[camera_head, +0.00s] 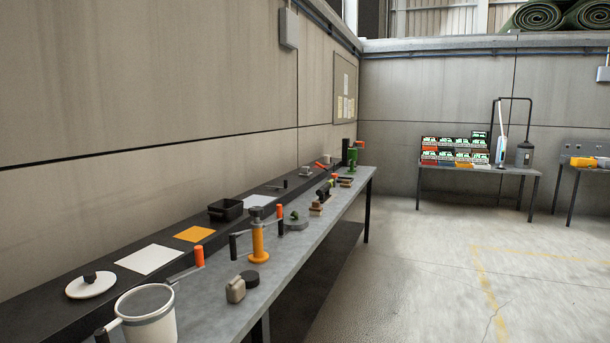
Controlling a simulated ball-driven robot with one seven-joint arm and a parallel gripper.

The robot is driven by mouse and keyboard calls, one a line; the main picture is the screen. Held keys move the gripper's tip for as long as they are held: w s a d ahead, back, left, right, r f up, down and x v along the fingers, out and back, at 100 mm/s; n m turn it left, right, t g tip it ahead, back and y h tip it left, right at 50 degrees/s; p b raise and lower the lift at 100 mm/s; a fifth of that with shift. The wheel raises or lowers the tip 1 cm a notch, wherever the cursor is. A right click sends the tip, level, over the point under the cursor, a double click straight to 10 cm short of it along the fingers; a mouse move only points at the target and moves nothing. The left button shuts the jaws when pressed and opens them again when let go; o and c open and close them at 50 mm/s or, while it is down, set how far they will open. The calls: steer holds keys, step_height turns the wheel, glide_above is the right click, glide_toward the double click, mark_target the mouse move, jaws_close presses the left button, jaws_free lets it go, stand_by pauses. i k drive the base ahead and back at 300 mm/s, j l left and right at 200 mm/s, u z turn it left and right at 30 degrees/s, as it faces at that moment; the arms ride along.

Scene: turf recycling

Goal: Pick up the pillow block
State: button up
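No part is labelled, and I cannot tell for certain which one is the pillow block. A small grey-beige block with a rounded top (236,289) stands upright near the front edge of the grey bench (199,305), beside a black round puck (250,279). Farther along, a small dark part on a tan base (316,209) also has a block-like shape, but it is too small to make out. My gripper is not in view.
A white bucket (148,318) stands at the bench's near end. An orange post with a crank (258,242) rises behind the puck. A black tray (226,210) sits on the raised back shelf. The concrete floor to the right is open.

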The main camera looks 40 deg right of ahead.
mark_target(305, 170)
steer(key=i+l+z, duration=1.25)
steer(key=i, duration=0.2)
steer(key=i+l+z, duration=0.25)
steer(key=i, duration=0.2)
steer(key=i+z, duration=0.25)
steer(key=i, duration=0.2)
steer(key=i+u, duration=0.15)
steer(key=i, duration=0.3)
steer(key=i+l+u, duration=0.15)
steer(key=i, duration=0.3)
steer(key=i+l+u, duration=0.15)
steer(key=i, duration=0.35)
steer(key=i+l+u, duration=0.2)
steer(key=i, duration=0.25)
